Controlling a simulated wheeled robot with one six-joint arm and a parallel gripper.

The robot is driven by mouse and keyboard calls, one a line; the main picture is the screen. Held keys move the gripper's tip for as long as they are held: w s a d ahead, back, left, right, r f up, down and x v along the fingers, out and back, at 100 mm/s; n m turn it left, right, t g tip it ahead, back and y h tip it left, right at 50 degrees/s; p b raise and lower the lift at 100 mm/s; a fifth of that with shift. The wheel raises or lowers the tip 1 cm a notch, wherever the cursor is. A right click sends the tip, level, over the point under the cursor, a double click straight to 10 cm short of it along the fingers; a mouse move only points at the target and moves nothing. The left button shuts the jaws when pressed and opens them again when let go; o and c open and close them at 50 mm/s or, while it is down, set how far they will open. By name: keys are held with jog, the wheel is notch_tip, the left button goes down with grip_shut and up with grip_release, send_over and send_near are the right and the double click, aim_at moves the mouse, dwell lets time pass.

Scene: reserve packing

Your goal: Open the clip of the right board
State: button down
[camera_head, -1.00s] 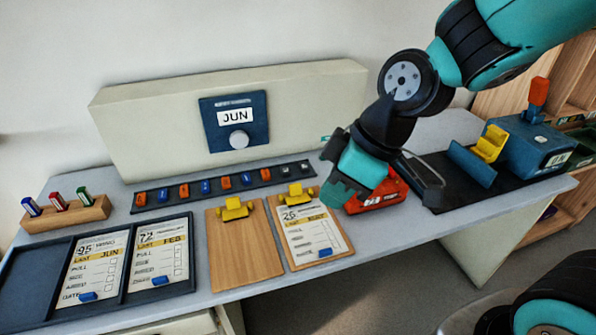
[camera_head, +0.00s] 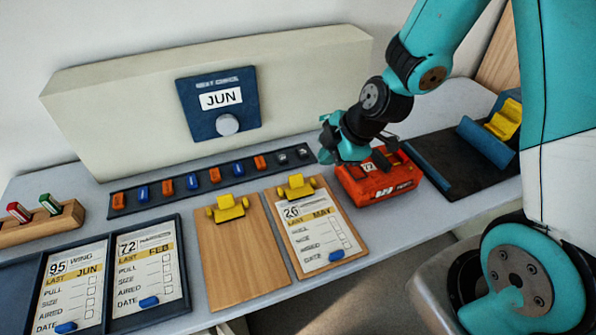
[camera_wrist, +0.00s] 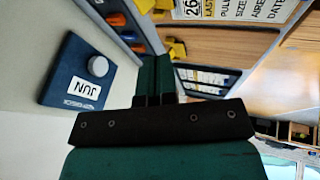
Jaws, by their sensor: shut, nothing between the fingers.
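The right clipboard (camera_head: 285,249) lies on the desk and holds a white card (camera_head: 313,236) marked 26 and MAY. Its yellow clip (camera_head: 296,187) sits at the top edge over the card. The clip also shows at the top of the wrist view (camera_wrist: 146,5). The left clipboard (camera_head: 235,262) is bare wood with a yellow clip (camera_head: 227,207). My gripper (camera_head: 326,150) is to the right of and beyond the right clip, apart from it, above the back of the desk. Its fingers (camera_wrist: 154,78) are together and empty in the wrist view.
A red box (camera_head: 378,183) stands under and beside my gripper, right of the right board. A strip of coloured markers (camera_head: 205,178) lies behind the boards. A panel reading JUN (camera_head: 218,100) stands behind. A dark tray with cards (camera_head: 185,270) lies left.

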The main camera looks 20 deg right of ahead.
jog(key=p, duration=0.2)
send_near(295, 180)
jog(key=a+f, duration=0.1)
jog(key=s+a+f, duration=0.1)
jog(key=f, duration=0.1)
jog(key=shift+s+f, duration=0.15)
jog(key=shift+w+f+p, duration=0.2)
jog(key=shift+w+f, duration=0.05)
jog(key=shift+w, duration=0.35)
jog(key=shift+w+f+p, duration=0.15)
jog(key=shift+w+f, duration=0.05)
jog(key=shift+w, duration=0.4)
jog(key=shift+w+f, duration=0.45)
jog(key=shift+w, duration=0.15)
